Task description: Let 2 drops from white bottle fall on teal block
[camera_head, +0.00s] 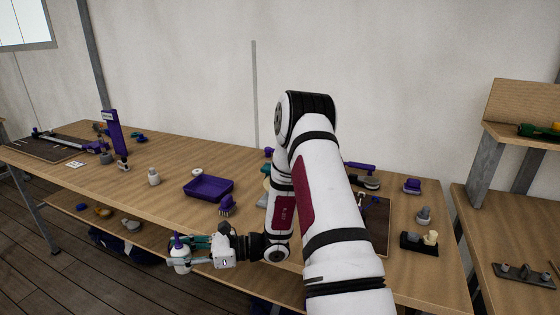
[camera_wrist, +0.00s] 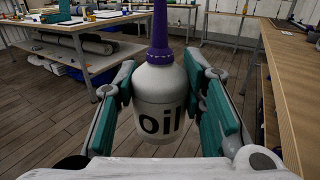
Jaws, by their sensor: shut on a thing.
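The white bottle (camera_wrist: 158,105) has a purple nozzle and the word "oil" on its side. It stands upright between the teal-padded fingers of my gripper (camera_wrist: 160,85), which is shut on it, with the nozzle pointing up. In the head view the bottle (camera_head: 180,259) and my gripper (camera_head: 192,254) are low at left of centre, in front of the bench's front edge. I cannot make out a teal block for certain. A small teal-green thing (camera_head: 138,137) lies far back on the left of the bench.
The wooden bench (camera_head: 150,205) carries a purple tray (camera_head: 208,188), a grey-white bottle (camera_head: 153,177), a purple upright stand (camera_head: 115,133) and a black holder (camera_head: 419,243). My arm hides part of the bench's middle. A shelf with several things runs below.

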